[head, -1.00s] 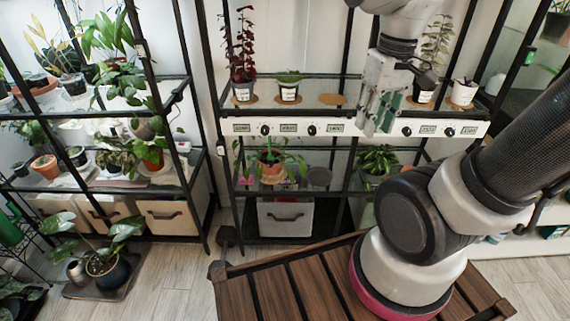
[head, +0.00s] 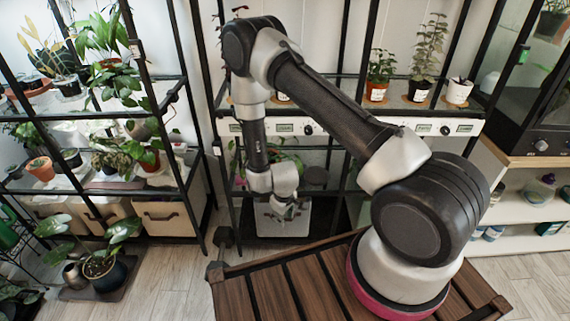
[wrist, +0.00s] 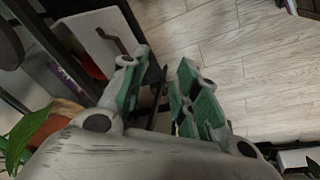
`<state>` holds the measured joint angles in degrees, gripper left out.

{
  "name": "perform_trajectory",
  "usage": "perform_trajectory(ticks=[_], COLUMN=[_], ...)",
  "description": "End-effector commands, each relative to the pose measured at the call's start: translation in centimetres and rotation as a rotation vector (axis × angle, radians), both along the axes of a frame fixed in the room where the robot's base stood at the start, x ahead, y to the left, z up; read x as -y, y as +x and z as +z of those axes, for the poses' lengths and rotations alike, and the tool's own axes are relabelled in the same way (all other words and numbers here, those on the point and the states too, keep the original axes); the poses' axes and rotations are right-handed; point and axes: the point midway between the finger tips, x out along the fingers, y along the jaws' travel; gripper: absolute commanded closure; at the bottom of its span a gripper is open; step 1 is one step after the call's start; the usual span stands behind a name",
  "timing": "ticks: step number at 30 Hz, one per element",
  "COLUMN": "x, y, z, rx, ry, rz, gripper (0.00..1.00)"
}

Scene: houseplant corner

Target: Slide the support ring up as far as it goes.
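I cannot make out the support ring in either view. My gripper (head: 286,210) hangs low at the front of the middle rack, before the white storage box. In the wrist view its two green-padded fingers (wrist: 160,97) stand apart, with no object held between them. A dark rack bar shows beyond the gap. A potted plant with an orange pot shows at the left of the wrist view, as a green leaf (wrist: 32,133) and part of the pot (wrist: 68,111). In the head view my arm partly covers this plant on the lower shelf.
The white storage box (head: 295,222) stands on the rack's bottom, close behind my gripper; its handle side also shows in the wrist view (wrist: 95,42). A control rail (head: 425,127) with knobs runs along the upper shelf.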

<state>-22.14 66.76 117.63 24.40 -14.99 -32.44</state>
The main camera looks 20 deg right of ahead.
Motion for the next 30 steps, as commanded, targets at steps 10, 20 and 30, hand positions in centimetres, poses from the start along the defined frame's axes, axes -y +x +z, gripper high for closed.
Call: perform_trajectory(ticks=[10, 20, 30], x=[4.9, 5.6, 7.0], y=[8.7, 13.7, 18.0], z=[-4.3, 7.0, 6.6], rx=[0.635, 0.975, 0.963], ry=[-0.460, -0.942, -0.963], rz=[0.335, 0.512, 0.532], gripper=[0.69, 0.69, 0.69])
